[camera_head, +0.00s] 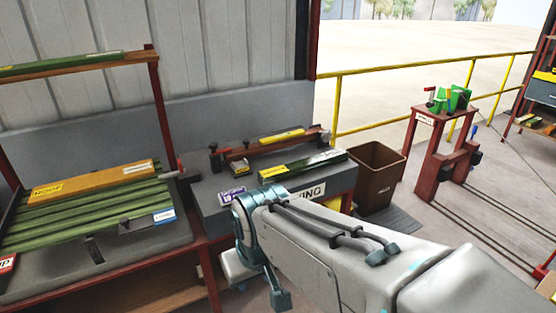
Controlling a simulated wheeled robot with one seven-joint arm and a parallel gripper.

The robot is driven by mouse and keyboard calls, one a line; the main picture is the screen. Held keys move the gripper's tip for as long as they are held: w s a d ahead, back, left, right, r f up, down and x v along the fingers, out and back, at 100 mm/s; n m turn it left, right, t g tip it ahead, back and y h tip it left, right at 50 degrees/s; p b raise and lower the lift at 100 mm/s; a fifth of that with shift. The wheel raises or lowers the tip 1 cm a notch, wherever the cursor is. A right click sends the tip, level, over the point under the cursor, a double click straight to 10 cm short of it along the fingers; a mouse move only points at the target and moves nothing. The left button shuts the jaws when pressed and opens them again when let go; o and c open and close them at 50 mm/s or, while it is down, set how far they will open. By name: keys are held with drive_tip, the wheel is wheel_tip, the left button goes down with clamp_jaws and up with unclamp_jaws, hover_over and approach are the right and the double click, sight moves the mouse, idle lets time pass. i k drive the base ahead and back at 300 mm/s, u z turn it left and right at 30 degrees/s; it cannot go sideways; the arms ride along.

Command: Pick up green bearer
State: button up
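Several long green bars, which look like bearers, lie side by side on the rack at left (90,215). A green bar with a yellow label (318,160) lies on the grey middle bench (215,193). Another green bar (80,61) lies on the high shelf at upper left. I cannot tell which is the task's bearer. My arm reaches in from the lower right, and its teal and white end hangs in front of the middle bench. My gripper (258,285) seems to be at this end, apart from the bars. Its fingers are not clear.
A yellow-orange labelled block (92,182) lies across the rack's bars. A red clamp fixture (268,148) stands on the middle bench. A brown bin (378,178) stands right of it. A red stand (437,150) and yellow railing (430,65) are farther right.

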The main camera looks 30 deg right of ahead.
sight(280, 173)
drive_tip(key=z, duration=0.6)
drive_tip(key=i, duration=1.2)
drive_tip(key=z, duration=0.65)
drive_tip(key=i, duration=0.5)
drive_tip(key=u, duration=0.05)
